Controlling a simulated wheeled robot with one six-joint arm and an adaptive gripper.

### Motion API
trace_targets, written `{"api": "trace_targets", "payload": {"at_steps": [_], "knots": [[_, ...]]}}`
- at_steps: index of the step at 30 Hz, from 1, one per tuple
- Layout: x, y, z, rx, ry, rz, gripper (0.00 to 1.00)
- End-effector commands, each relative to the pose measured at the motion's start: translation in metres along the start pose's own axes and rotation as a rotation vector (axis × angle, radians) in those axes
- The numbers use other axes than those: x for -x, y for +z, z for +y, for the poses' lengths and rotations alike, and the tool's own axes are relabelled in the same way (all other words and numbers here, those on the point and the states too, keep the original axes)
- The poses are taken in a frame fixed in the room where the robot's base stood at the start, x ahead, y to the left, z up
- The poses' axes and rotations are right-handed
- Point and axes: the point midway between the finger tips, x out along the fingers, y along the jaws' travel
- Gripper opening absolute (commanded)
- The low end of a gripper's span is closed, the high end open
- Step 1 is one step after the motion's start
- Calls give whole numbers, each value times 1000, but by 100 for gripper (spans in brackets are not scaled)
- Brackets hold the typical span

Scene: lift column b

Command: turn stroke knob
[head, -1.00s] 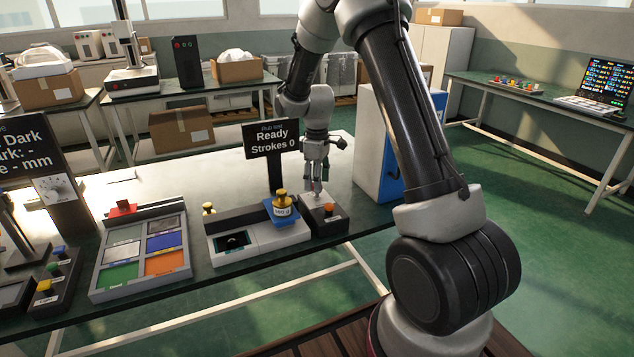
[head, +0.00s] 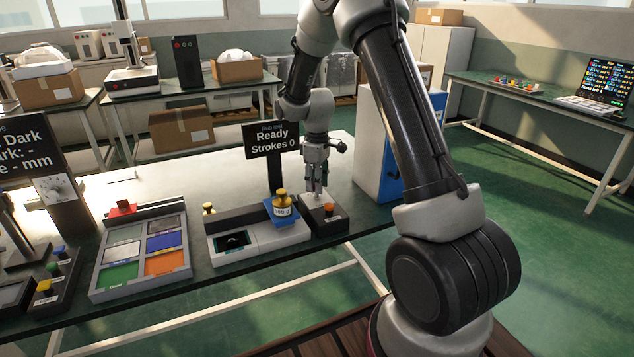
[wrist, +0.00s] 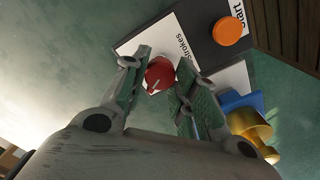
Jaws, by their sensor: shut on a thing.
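My gripper (head: 313,189) points down over the dark control box (head: 326,222) at the right end of the bench device. In the wrist view, a red knob (wrist: 160,73) with a pale pointer line sits between the two fingertips (wrist: 162,80), beside a white label reading "strokes". My gripper is shut on this knob. In the head view the fingers hide most of the knob. An orange button (wrist: 228,31) labelled "Start" is on the same box. The display (head: 270,139) behind it reads "Ready" and "Strokes 0".
A yellow weight (head: 281,203) stands on a blue block (head: 287,215) close left of my gripper. A colour-panel tray (head: 140,250) is farther left on the table. A blue and white cabinet (head: 373,165) stands to the right, behind my arm.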

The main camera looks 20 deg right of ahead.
Motion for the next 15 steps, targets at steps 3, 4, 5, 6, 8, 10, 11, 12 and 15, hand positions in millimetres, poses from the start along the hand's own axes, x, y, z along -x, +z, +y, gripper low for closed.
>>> {"api": "trace_targets", "payload": {"at_steps": [3, 4, 5, 6, 8, 10, 11, 12, 15], "knots": [[0, 0, 0, -53, 1, 0, 5], [0, 0, 0, -72, 1, 0, 5], [0, 0, 0, -91, 1, 0, 5], [0, 0, 0, -119, 1, 0, 5], [0, 0, 0, -168, 1, 0, 5], [0, 0, 0, -229, 1, 0, 5], [0, 0, 0, -257, 1, 1, 5], [0, 0, 0, -295, 1, 0, 5], [0, 0, 0, -390, 1, 1, 5]]}}
